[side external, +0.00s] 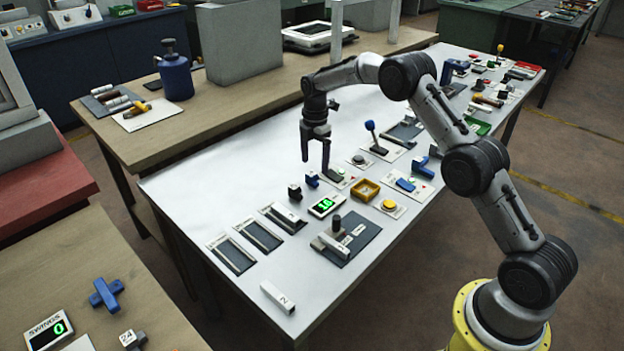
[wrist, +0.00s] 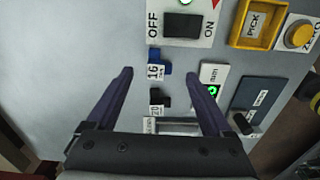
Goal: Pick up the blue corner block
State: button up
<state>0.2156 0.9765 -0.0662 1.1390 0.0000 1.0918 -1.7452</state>
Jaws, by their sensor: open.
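My gripper (side external: 315,163) is open and empty above the white table, pointing down. In the wrist view its two dark fingers (wrist: 157,74) stand apart, with a small blue block (wrist: 158,68) with a white label between their tips in the picture. That small blue block (side external: 312,179) sits just below the gripper in the side view. A blue angular piece (side external: 420,166) stands farther right on the table, and a flat blue piece (side external: 405,184) lies on a white card near it. I cannot tell which of these is the corner block.
A small black block (side external: 294,192) is close beside the small blue block. A green-lit display (side external: 326,206), yellow tray (side external: 365,189), yellow button (side external: 388,205) and blue-knobbed lever (side external: 370,125) stand nearby. The table's left part (side external: 215,180) is clear.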

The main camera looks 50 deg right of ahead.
aim_at(314, 174)
jog(key=shift+a+f, duration=0.2)
jog(key=shift+f, duration=2.4)
grip_shut()
